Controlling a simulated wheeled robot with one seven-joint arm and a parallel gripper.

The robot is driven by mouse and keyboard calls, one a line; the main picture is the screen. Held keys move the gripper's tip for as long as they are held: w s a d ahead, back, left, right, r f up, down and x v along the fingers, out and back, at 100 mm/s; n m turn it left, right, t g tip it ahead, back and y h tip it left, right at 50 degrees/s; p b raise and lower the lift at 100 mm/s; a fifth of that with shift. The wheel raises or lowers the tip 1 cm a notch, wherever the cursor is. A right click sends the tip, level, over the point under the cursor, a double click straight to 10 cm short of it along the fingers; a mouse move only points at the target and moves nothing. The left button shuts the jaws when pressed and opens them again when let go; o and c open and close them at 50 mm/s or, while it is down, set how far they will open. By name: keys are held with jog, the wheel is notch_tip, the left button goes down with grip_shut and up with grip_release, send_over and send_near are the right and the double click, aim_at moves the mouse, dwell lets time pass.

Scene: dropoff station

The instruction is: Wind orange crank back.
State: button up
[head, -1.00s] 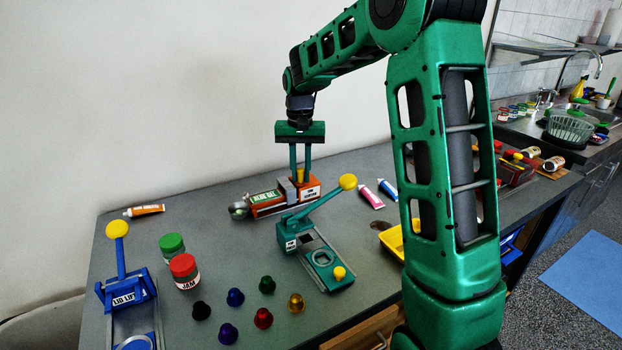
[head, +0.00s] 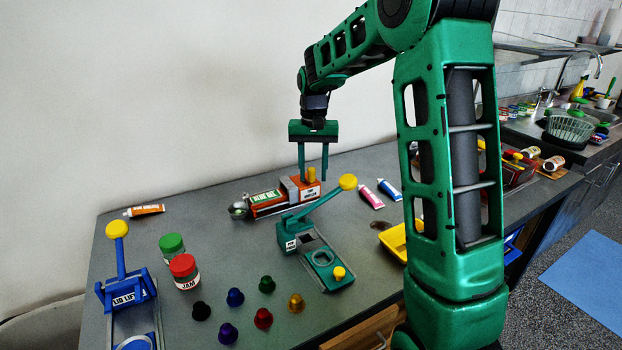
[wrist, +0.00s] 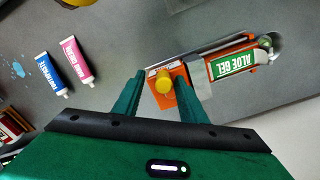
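The orange tube squeezer (head: 310,194) stands at the back of the grey table, with a green and white aloe gel tube (head: 265,197) lying in it. Its crank has a yellow knob (head: 311,174), which stands at the squeezer's right end. My gripper (head: 313,178) points down over that end, its two green fingers apart. In the wrist view, the yellow knob (wrist: 165,82) lies between the fingers, nearer the right one, and the orange block (wrist: 180,76) shows behind. Whether a finger touches the knob is unclear. The crank's arm is mostly hidden.
A teal press (head: 318,258) with a raised yellow-tipped lever (head: 348,183) stands just in front. Pink (head: 371,198) and blue (head: 389,190) tubes lie to the right. Jars (head: 184,271), several coloured caps and a blue lid lifter (head: 127,293) stand at front left.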

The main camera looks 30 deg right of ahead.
jog(key=shift+a+r, duration=0.1)
jog(key=shift+r, duration=2.95)
jog(key=shift+s, duration=0.1)
jog(key=s+a+r+n, duration=0.2)
jog(key=s, duration=1.3)
jog(key=s+d+f+m, duration=0.1)
jog(key=s+d+f, duration=0.1)
jog(key=s, duration=0.9)
jog(key=s+d+f+m, duration=0.1)
jog(key=s+f, duration=0.4)
jog(key=s, duration=0.7)
jog(key=shift+s+d+f, duration=0.15)
jog(key=shift+d+f, duration=0.05)
jog(key=shift+d, duration=0.45)
